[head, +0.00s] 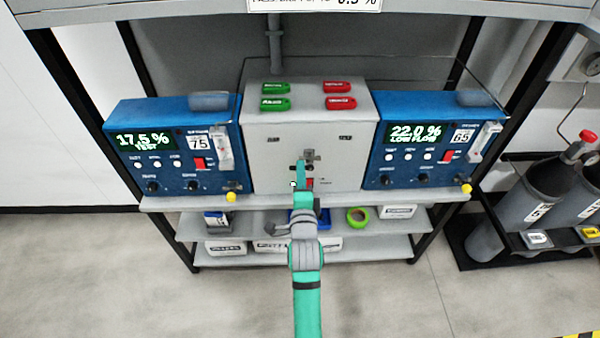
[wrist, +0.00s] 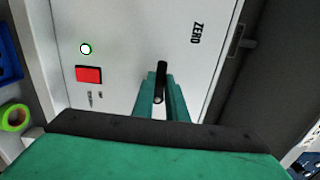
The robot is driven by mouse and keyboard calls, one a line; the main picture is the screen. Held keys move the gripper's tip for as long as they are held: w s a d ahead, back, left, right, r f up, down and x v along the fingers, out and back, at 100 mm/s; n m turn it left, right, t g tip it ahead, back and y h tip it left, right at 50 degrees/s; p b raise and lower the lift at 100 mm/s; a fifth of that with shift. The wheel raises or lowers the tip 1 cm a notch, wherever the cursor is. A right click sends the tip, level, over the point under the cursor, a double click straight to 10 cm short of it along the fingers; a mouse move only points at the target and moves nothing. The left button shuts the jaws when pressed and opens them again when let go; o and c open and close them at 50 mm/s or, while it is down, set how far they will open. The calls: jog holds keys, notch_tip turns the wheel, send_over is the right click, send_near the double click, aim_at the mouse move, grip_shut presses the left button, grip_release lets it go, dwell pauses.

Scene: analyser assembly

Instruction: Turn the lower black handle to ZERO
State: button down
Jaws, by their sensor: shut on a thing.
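The lower black handle (wrist: 160,72) shows in the wrist view as a short dark bar against the grey panel (wrist: 125,35). My gripper (wrist: 160,95) is shut on it, with one green finger on each side. The word ZERO (wrist: 196,33) is printed on the panel, up and right of the handle, reading sideways. In the head view my gripper (head: 302,175) is at the front of the middle grey cabinet (head: 265,165). It hides most of the handle there.
A red button (wrist: 89,74) and a small lit lamp (wrist: 86,48) are left of the handle in the wrist view. Blue analysers stand on the left (head: 215,168) and right (head: 405,165). Gas cylinders (head: 535,190) stand at far right. The floor in front is clear.

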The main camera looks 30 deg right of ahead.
jog(key=c, duration=1.8)
grip_release()
jog(key=shift+w, duration=0.1)
jog(key=shift+o, duration=0.2)
jog(key=v, duration=1.1)
jog(key=shift+w+a, duration=0.1)
